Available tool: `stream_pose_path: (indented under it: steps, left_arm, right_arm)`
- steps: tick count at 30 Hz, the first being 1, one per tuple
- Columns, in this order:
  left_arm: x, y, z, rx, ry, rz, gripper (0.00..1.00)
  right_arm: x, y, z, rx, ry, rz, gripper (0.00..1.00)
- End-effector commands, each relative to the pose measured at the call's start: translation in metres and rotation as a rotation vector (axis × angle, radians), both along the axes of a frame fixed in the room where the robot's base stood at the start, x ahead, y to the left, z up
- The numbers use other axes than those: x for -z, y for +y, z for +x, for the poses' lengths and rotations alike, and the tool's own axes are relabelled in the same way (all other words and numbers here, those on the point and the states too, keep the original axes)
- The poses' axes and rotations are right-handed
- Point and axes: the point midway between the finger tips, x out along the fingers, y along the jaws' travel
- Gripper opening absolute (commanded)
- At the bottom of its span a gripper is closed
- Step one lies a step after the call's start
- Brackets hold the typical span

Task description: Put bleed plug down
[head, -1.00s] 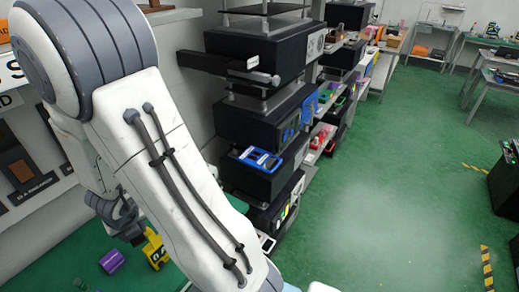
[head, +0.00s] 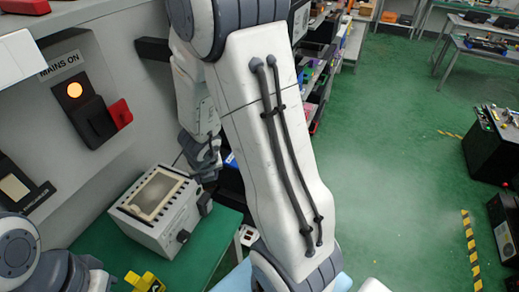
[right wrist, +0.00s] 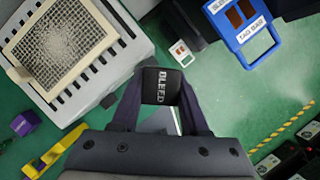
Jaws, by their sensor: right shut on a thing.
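The bleed plug (right wrist: 161,86) is a black block with white "BLEED" lettering. My right gripper (right wrist: 160,95) has a finger on each side of it and is shut on it.
A grey box with a mesh top (head: 150,207) stands on a green bench (head: 93,243), and also shows in the wrist view (right wrist: 108,72). A yellow piece (head: 143,281) lies in front; a purple block (right wrist: 23,125) is nearby. A blue tag bar frame (right wrist: 262,52) is at upper right.

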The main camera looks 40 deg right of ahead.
Motion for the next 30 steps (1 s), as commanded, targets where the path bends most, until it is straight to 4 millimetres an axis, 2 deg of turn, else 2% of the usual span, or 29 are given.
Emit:
stream_pose_path:
  steps: [2,8,12,18,28,30]
  left_arm:
    - [-0.003,0.0,0.0,0.0,0.0,0.0,0.0]
    - [-0.014,0.0,0.0,0.001,0.0,0.0,0.0]
    - [-0.027,0.0,0.0,0.003,0.0,0.0,0.0]
    - [-0.047,0.0,0.0,0.006,-0.001,0.0,0.0]
    - [-0.078,0.0,0.0,0.011,-0.001,0.0,0.0]
    - [-0.057,0.0,0.0,0.01,-0.002,-0.001,0.0]
  right_arm:
    - [-0.001,-0.011,0.003,0.007,0.0,0.0,0.0]
    - [-0.002,-0.064,0.018,0.022,0.002,0.0,0.0]
    - [-0.004,-0.1,0.033,0.022,0.002,0.0,0.0]
    - [-0.004,-0.143,0.051,0.017,0.002,0.0,0.0]
    - [-0.004,-0.189,0.072,0.012,0.002,0.001,0.0]
    - [0.016,-0.186,0.072,0.009,0.001,0.001,0.0]
